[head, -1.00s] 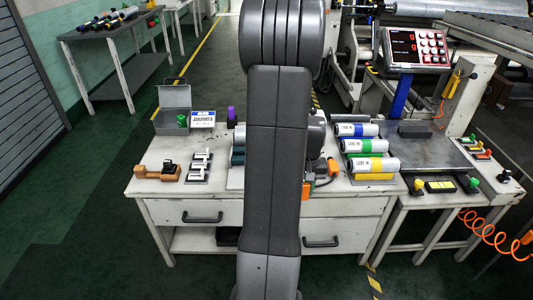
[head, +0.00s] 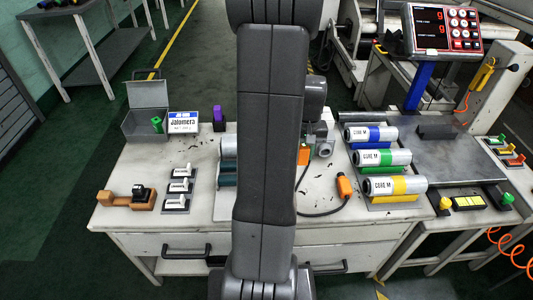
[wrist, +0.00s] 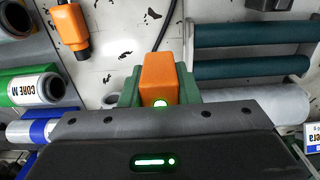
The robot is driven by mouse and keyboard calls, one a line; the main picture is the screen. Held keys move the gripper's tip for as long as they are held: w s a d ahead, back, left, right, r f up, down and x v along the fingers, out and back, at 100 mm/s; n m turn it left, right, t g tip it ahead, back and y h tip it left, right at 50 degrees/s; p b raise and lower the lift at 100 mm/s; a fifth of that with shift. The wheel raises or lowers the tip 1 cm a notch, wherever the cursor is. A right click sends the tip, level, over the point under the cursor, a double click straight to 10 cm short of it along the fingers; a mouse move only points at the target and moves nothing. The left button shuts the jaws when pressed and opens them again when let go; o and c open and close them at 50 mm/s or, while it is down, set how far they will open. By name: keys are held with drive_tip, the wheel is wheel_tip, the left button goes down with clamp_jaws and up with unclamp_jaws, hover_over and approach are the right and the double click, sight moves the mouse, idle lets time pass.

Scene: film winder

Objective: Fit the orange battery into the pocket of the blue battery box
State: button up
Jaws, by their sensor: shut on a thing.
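The orange battery (wrist: 160,75) is a block with a sloped top, in the middle of the wrist view. My gripper (wrist: 160,95) is shut on it, and green pieces flank it on both sides. In the head view an orange patch, seemingly the battery (head: 302,155), shows at the right edge of my arm, which hides most of the gripper. I cannot make out the blue battery box in either view; the area behind my arm is hidden. I cannot tell how high the battery is above the table.
An orange cable plug (head: 345,187) lies to the right of my arm. Teal rollers (wrist: 250,35) lie beside the battery in the wrist view. Switches (head: 178,187), a sign (head: 183,121) and an open grey box (head: 146,122) are at left.

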wheel_tip(320, 180, down, 10)
drive_tip(key=shift+r+b, duration=0.1)
drive_tip(key=shift+b, duration=0.75)
drive_tip(key=shift+f, duration=0.2)
drive_tip(key=o, duration=0.8)
drive_tip(key=shift+r, duration=0.1)
